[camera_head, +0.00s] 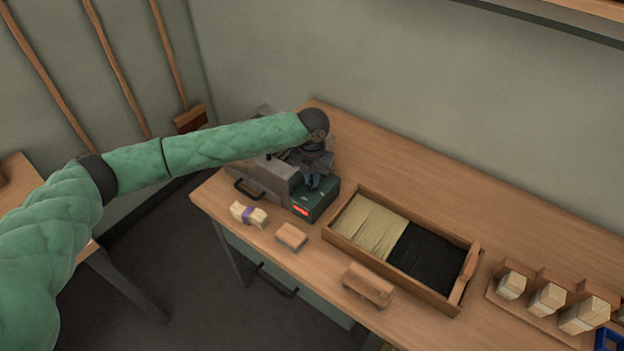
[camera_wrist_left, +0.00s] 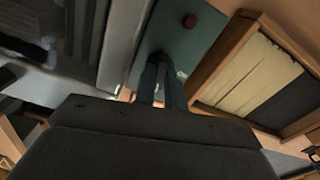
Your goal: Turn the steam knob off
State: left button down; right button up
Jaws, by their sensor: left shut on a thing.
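A small dark green box (camera_head: 318,203) with a glowing red display stands on the bench beside the grey metal machine (camera_head: 262,178). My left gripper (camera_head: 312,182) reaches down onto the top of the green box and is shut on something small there. The held thing, likely the steam knob, is hidden by the fingers. My right gripper is not in view.
A wooden tray (camera_head: 335,237) of tan and black bristles lies right of the box. A banded bristle bundle (camera_head: 249,214) and wooden blocks (camera_head: 291,236) (camera_head: 368,285) lie near the front edge. Brushes (camera_head: 547,299) stand in a rack at right. The bench's back is clear.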

pick_arm(q)
jog(key=shift+m, duration=1)
jog(key=shift+r+m+b, duration=0.1)
jog(key=shift+m+b, duration=0.2)
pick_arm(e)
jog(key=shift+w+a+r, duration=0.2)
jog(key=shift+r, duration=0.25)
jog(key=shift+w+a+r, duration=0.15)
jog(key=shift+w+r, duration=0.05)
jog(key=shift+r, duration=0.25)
pick_arm(q)
jog(key=c, duration=1.5)
grip_release()
jog(key=shift+o, duration=0.2)
